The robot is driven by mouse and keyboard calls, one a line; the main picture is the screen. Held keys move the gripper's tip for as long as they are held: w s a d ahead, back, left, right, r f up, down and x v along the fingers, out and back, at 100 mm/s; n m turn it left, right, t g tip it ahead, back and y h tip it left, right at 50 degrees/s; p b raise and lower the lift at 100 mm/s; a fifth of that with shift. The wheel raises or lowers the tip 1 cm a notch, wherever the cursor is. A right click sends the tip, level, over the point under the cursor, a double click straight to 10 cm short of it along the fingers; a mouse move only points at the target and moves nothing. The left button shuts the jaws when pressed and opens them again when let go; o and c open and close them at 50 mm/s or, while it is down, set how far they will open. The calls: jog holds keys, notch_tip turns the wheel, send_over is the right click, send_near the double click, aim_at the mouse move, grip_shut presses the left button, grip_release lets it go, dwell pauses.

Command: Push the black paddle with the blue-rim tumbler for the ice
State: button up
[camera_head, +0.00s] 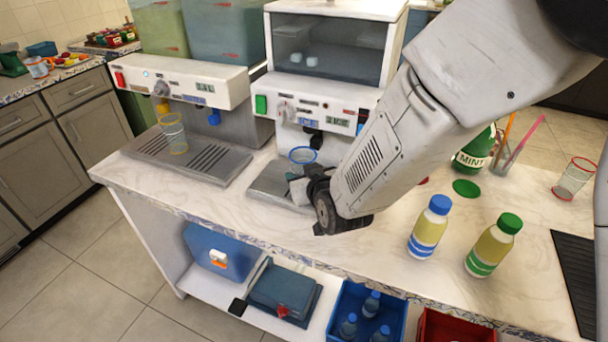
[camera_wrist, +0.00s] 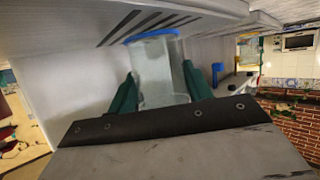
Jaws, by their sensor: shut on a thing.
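My gripper (camera_head: 312,188) is shut on the blue-rim tumbler (camera_head: 302,156), a clear glass with a blue rim. In the wrist view the tumbler (camera_wrist: 158,75) sits between the two green fingers of my gripper (camera_wrist: 165,92). The tumbler is over the drip tray of the right-hand dispenser (camera_head: 345,101), whose window shows a few ice cubes (camera_head: 304,59). The black paddle (camera_head: 317,138) is under this machine's front, just above and behind the rim. I cannot tell whether the tumbler touches it. My gripper hides the tumbler's lower part.
A yellow-rim tumbler (camera_head: 173,134) stands on the left dispenser's drip tray (camera_head: 190,159). Two capped bottles, blue (camera_head: 428,227) and green (camera_head: 493,245), stand right of my arm. A red-rim tumbler (camera_head: 573,179) is at the far right. Counter in front of the trays is clear.

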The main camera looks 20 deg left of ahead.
jog(key=shift+s+a, duration=0.2)
jog(key=shift+s, duration=2.3)
jog(key=shift+s+a, duration=0.15)
jog(key=shift+s, duration=2.35)
jog(key=shift+w+d, duration=0.15)
jog(key=shift+w, duration=2.05)
jog(key=shift+w+d, duration=0.2)
jog(key=shift+w, duration=1.95)
jog(key=shift+w+d, duration=0.15)
jog(key=shift+w, duration=2.05)
jog(key=shift+w, duration=0.1)
jog(key=shift+w+d, duration=0.1)
jog(key=shift+w, duration=0.8)
jog(key=shift+s+a, duration=0.15)
jog(key=shift+s, duration=1.15)
jog(key=shift+s+a, duration=0.1)
jog(key=shift+s, duration=1.15)
